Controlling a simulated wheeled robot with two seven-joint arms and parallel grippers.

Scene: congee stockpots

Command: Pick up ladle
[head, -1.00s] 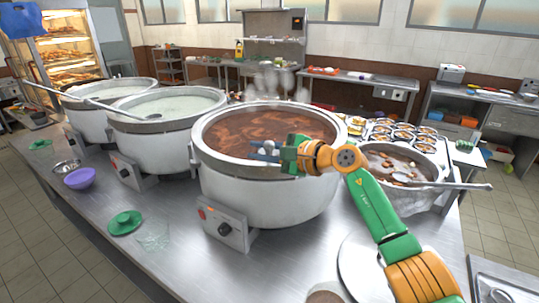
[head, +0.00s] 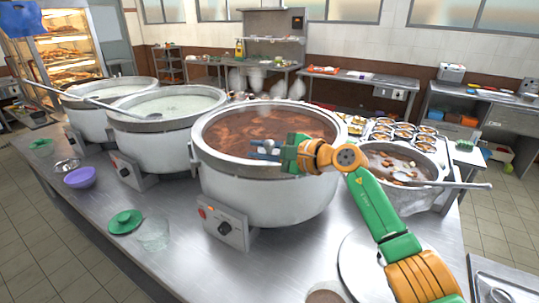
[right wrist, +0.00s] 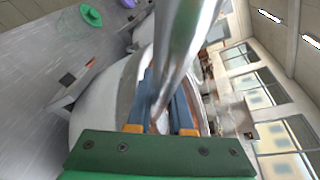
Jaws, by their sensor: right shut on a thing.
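The handle runs up out of the top of that view. The ladle's bowl is not seen, and the handle is hard to make out in the head view. My left gripper is not in view.
Two pots of pale congee (head: 165,103) stand to the left, with a long-handled ladle (head: 110,105) across them. A smaller pot (head: 400,165) with another ladle (head: 455,185) stands at right. A green lid (head: 125,221), a purple bowl (head: 80,178) and a clear glass (head: 153,233) are on the counter.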

